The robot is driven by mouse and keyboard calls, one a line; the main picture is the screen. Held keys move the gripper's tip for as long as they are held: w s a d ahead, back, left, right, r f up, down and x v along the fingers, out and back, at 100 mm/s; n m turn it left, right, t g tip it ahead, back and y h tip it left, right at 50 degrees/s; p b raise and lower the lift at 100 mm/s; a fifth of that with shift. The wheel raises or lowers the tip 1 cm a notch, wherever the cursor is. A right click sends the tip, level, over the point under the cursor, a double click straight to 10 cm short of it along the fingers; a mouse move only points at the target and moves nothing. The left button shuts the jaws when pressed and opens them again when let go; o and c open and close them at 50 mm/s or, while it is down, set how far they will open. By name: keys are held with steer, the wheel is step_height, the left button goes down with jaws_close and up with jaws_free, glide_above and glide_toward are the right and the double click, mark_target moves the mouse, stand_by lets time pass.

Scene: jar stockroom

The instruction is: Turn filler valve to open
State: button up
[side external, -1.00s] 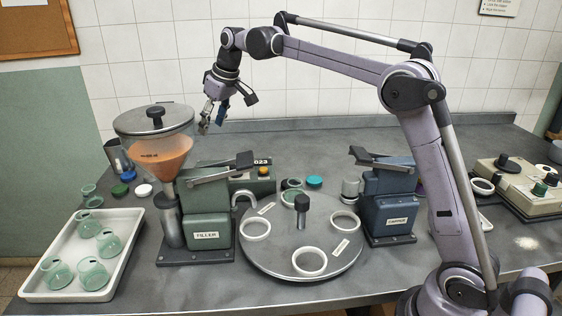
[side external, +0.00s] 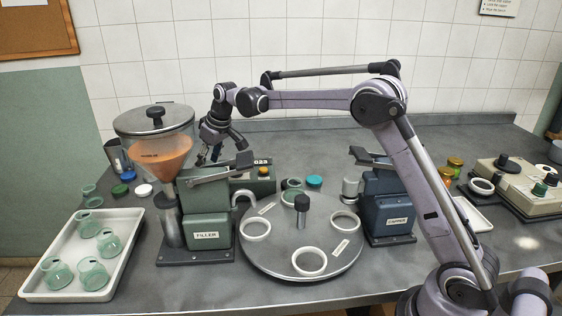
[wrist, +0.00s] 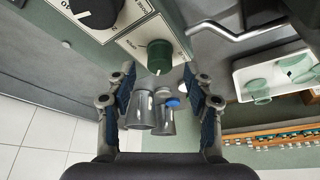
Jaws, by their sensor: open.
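The green filler (side external: 207,220) carries a hopper (side external: 158,155) of orange contents and a grey lever (side external: 218,170) on top. My gripper (side external: 212,155) is behind the filler, beside the hopper, its tips partly hidden. In the wrist view my gripper (wrist: 160,78) is open and empty, fingers apart. A green knob (wrist: 160,56) on a white plate lies just ahead of the fingertips, roughly between them; I see no contact. A larger black knob (wrist: 97,10) on a labelled plate is at upper left.
The turntable (side external: 268,258) with white rings and the blue capper (side external: 388,205) stand right of the filler. A white tray (side external: 128,250) of green jars is at left. In the wrist view a bent metal rod (wrist: 240,34) lies right of the green knob and metal cups (wrist: 140,110) show beyond.

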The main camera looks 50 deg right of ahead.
steer(key=shift+x, duration=1.6)
jaws_close()
steer(key=shift+m, duration=0.3)
steer(key=m+h, duration=0.1)
steer(key=m, duration=0.1)
steer(key=m+h, duration=0.1)
steer(key=m, duration=0.1)
steer(key=shift+a+m, duration=0.2)
steer(key=shift+m, duration=0.1)
steer(key=m, duration=0.2)
steer(key=m+h, duration=0.1)
steer(key=m, duration=0.1)
steer(key=shift+w+m+g+h, duration=0.1)
steer(key=shift+m+g+h, duration=0.2)
steer(key=shift+m+g, duration=0.1)
